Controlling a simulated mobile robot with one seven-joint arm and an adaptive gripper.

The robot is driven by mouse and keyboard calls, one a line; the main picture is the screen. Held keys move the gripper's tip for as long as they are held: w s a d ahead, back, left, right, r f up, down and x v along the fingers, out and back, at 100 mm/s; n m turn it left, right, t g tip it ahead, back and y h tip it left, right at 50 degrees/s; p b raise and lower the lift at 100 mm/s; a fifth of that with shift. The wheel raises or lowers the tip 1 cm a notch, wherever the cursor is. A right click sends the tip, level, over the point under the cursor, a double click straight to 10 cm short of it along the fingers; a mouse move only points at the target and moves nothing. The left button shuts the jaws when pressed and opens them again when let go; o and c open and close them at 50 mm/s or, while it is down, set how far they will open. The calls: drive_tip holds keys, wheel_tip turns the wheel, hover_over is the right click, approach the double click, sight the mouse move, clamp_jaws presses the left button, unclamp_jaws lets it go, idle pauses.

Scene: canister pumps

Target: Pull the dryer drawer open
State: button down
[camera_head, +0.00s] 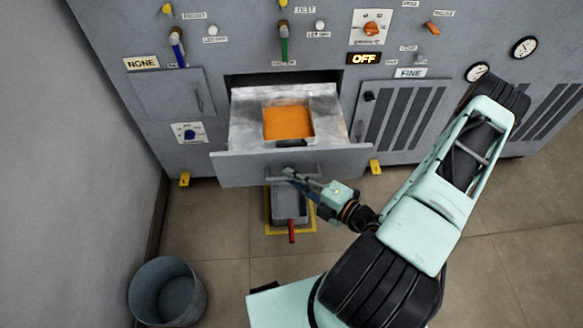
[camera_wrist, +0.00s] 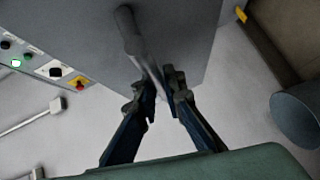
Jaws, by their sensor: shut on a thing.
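The dryer drawer (camera_head: 235,168) stands out from the grey machine in the head view, with its front panel well forward of the cabinet. Inside it is a metal tray section (camera_head: 245,125) with a square well of orange material (camera_head: 288,123). My gripper (camera_head: 290,175) is at the middle of the drawer's front, shut on the drawer handle. In the wrist view my gripper's two dark blue fingers (camera_wrist: 160,85) close around the grey bar handle (camera_wrist: 132,32). The drawer front (camera_wrist: 190,30) fills the upper middle there. Part of the handle is hidden by the fingers in the head view.
A grey bin (camera_head: 167,292) stands on the floor at lower left. A small tray with a red handle (camera_head: 291,230) sits in a yellow floor outline below the drawer. A wall (camera_head: 60,180) bounds the left side. The floor in front is otherwise clear.

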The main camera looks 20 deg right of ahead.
drive_tip(key=shift+s, duration=0.1)
drive_tip(key=c, duration=2)
unclamp_jaws()
drive_tip(key=v, duration=1.2)
drive_tip(key=shift+r, duration=0.1)
